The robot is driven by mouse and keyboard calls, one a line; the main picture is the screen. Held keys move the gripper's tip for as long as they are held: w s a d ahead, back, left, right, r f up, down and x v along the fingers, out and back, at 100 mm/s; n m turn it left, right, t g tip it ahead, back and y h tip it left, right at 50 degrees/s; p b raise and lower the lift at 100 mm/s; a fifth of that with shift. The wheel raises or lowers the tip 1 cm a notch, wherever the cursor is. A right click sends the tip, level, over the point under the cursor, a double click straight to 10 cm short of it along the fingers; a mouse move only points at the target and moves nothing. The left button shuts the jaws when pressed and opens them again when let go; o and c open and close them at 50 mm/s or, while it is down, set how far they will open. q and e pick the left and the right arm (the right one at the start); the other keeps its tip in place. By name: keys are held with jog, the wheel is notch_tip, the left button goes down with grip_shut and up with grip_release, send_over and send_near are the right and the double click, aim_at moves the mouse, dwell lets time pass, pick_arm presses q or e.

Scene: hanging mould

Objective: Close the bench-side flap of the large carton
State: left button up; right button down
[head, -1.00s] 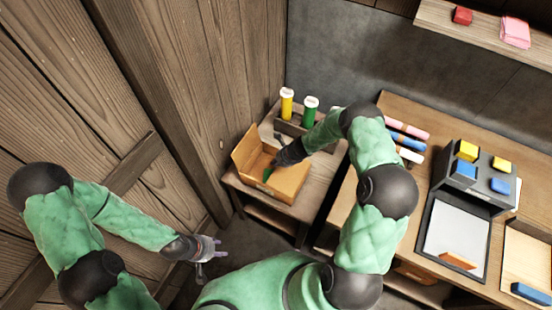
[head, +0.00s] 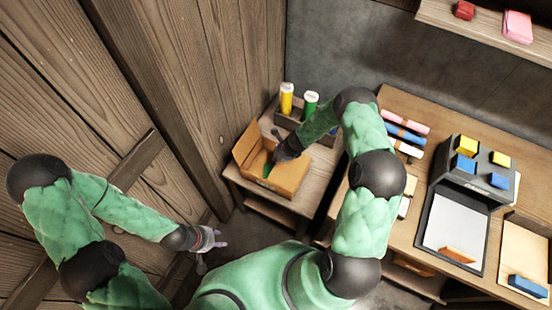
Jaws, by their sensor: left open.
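The large open carton (head: 286,182) sits on a small wooden side table (head: 232,174). Its left flap (head: 247,142) stands up and leans outward, and a green item (head: 267,170) shows inside. My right gripper (head: 278,157) is over the far right part of the carton, pointing down and left at the opening. It and its arm hide much of the bench-side edge, so I cannot tell the flap's angle or whether they touch. Its fingers are too small and dark to read. My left gripper (head: 216,243) is open and empty, low in front of the side table, away from the carton.
A grey caddy (head: 287,121) with a yellow bottle (head: 287,98) and a green bottle (head: 310,103) stands behind the carton. The workbench (head: 395,228) at right holds rolls, a block holder (head: 470,175) and trays. A plank wall (head: 190,90) closes the left side.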

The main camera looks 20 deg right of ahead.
aim_at(288, 167)
jog(key=shift+s+f, duration=0.1)
jog(key=shift+s+d+f+b, duration=0.25)
jog(key=shift+f+b, duration=0.1)
jog(key=shift+b, duration=0.3)
jog(key=shift+s, duration=0.2)
jog(key=shift+s+d, duration=0.2)
jog(key=shift+s, duration=0.2)
jog(key=shift+s+d+r, duration=0.1)
jog(key=shift+d+r, duration=0.1)
jog(key=shift+r, duration=0.25)
jog(key=w+v, duration=0.1)
jog(key=v, duration=1)
jog(key=shift+r, duration=0.35)
jog(key=shift+w+a, duration=0.1)
jog(key=s+a+f+n+g+b, duration=0.1)
jog(key=s+a+f+n, duration=0.2)
jog(key=s+a+n, duration=0.2)
jog(key=s+a+f+n+g+b, duration=0.1)
jog(key=s+a+f+n, duration=0.3)
jog(key=s+n, duration=0.5)
jog(key=s+a+f+n+g+y+b, duration=0.1)
jog(key=s+a+f+n+b, duration=0.1)
jog(key=s+a+f+n, duration=0.2)
jog(key=s+a+n, duration=0.3)
jog(key=a+n, duration=0.1)
jog(key=n, duration=0.3)
jog(key=shift+n+b, duration=0.3)
jog(key=shift+n, duration=0.1)
